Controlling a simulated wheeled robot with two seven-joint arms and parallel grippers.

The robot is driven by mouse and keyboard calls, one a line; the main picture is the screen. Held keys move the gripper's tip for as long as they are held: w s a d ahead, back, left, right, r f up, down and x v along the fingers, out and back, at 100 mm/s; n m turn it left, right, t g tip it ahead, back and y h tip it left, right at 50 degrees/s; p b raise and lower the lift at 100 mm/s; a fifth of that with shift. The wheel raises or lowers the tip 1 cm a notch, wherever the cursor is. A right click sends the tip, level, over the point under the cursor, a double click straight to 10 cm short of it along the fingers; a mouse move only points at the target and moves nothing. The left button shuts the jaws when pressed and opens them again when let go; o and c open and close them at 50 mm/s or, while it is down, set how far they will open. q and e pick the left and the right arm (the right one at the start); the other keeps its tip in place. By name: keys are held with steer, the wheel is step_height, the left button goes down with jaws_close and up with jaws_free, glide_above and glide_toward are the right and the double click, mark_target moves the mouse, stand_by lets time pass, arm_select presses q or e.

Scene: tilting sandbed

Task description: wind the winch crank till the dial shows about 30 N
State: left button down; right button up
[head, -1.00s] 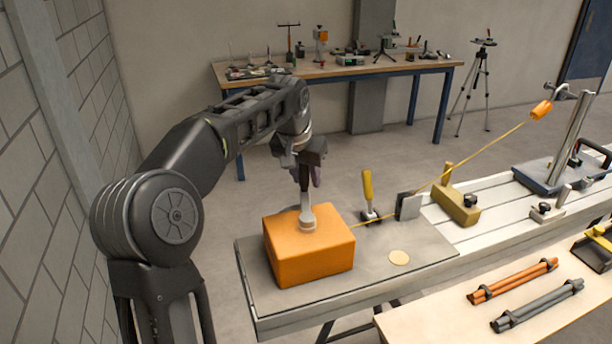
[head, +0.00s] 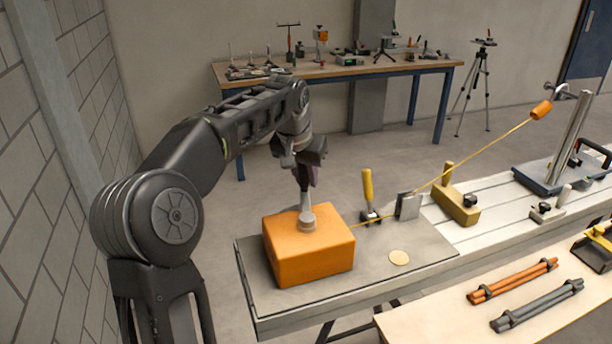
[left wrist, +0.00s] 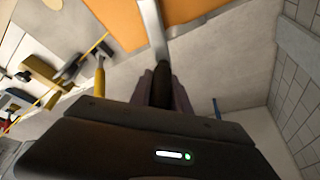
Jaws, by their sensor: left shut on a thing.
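The orange winch box (head: 308,252) sits on the grey plate at the near end of the long bench. Its grey metal crank (head: 307,217) rises from a round hub on top. My left gripper (head: 304,184) is above the box, shut on the crank's handle. In the left wrist view my left fingers (left wrist: 163,90) close around the dark crank handle (left wrist: 163,74), and the crank arm runs up to the orange box (left wrist: 118,20). A yellow cord (head: 490,145) runs from the box up to an orange cylinder (head: 542,110). I see no readable dial face. My right gripper is out of view.
A yellow-handled clamp (head: 368,196), an upright grey plate (head: 407,206) and a yellow block (head: 457,204) stand along the bench beside the cord. Bundled orange rods (head: 513,281) and grey rods (head: 538,306) lie on the front table. A brick wall is at left.

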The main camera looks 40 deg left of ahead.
arm_select(q)
steer(key=shift+w+d, duration=0.1)
stand_by(0.7)
steer(key=w+d+m+h+p, duration=0.2)
steer(key=d+m+p, duration=0.1)
steer(key=d+m, duration=0.4)
steer(key=shift+d+h+p, duration=0.35)
steer(key=shift+h+p, duration=0.05)
steer(key=shift+f, duration=0.15)
stand_by(0.4)
steer(key=c, duration=1.2)
jaws_free()
steer(key=shift+c, duration=0.2)
steer(key=shift+a+r, duration=0.1)
steer(key=shift+r, duration=0.1)
